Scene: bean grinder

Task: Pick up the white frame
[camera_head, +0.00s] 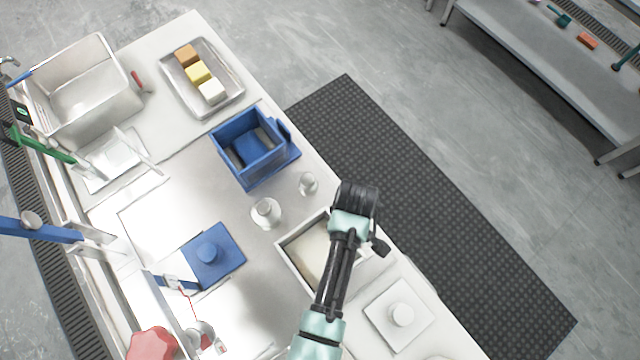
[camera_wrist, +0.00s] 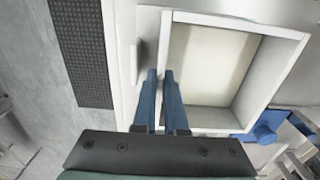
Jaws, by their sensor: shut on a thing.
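The white frame (camera_head: 287,270) is a square, open-topped, box-like piece on the steel worktop, with a beige surface showing inside it. My arm crosses over its right part in the head view and hides that side. In the wrist view the frame (camera_wrist: 272,75) fills the upper right. My gripper (camera_wrist: 160,74) has its two blue-grey fingers close together at the frame's left wall, shut on that wall. The fingertips are hidden under my arm in the head view. Whether the frame is off the surface, I cannot tell.
A blue open box (camera_head: 250,148) stands beyond, with two small metal pieces (camera_head: 266,211) between. A white knobbed plate (camera_head: 399,314) lies to the right, a blue knobbed plate (camera_head: 212,256) to the left. A tray (camera_head: 181,88) of coloured blocks is at the back.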

